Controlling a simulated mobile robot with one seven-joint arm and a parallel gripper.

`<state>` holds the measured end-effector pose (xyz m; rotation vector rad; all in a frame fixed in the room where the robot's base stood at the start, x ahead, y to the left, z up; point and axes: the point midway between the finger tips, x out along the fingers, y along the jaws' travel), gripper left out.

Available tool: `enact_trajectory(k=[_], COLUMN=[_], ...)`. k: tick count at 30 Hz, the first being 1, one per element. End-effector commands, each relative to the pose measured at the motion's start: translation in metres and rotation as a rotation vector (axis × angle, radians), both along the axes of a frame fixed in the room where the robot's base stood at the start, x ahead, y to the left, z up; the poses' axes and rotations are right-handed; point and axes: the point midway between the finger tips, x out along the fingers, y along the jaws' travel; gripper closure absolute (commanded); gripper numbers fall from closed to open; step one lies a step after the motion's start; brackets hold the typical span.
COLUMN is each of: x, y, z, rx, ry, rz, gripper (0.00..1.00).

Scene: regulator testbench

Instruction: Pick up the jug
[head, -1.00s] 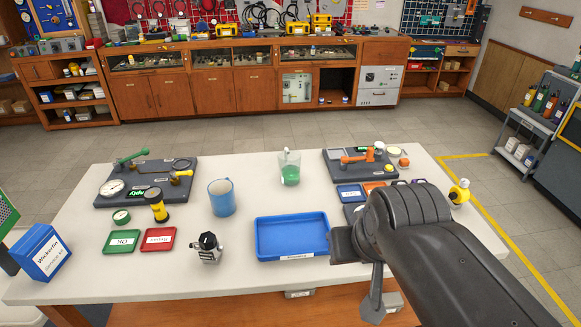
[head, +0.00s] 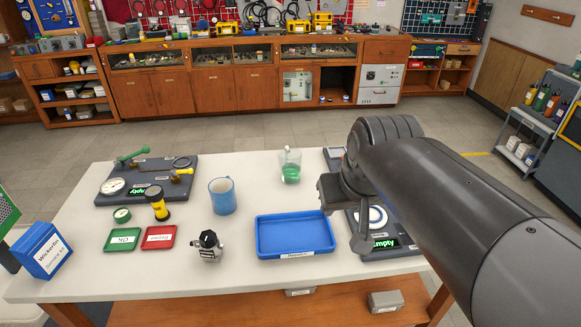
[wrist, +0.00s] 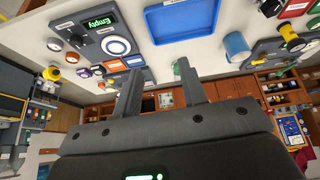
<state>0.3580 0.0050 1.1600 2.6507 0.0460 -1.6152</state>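A dark board with a gauge (head: 113,187) is at the back left. My arm hides much of the right side. Bare table surrounds the jug.

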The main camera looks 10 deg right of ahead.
Motion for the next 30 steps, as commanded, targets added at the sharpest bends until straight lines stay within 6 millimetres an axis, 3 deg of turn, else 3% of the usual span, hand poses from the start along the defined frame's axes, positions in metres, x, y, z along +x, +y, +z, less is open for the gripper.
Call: enact_trajectory(k=[6,14,23,30], x=[0.077,0.171,0.279,0.36], y=[0.007,0.016,0.027,0.035], z=[0.023,0.029,0.009,-0.029], rx=[-0.013,-0.02,-0.02,-0.014], ry=[0.02,0.038,0.057,0.071], rz=[0.046,0.103,0.168,0.216], gripper=[0.62,0.62,0.62,0.62])
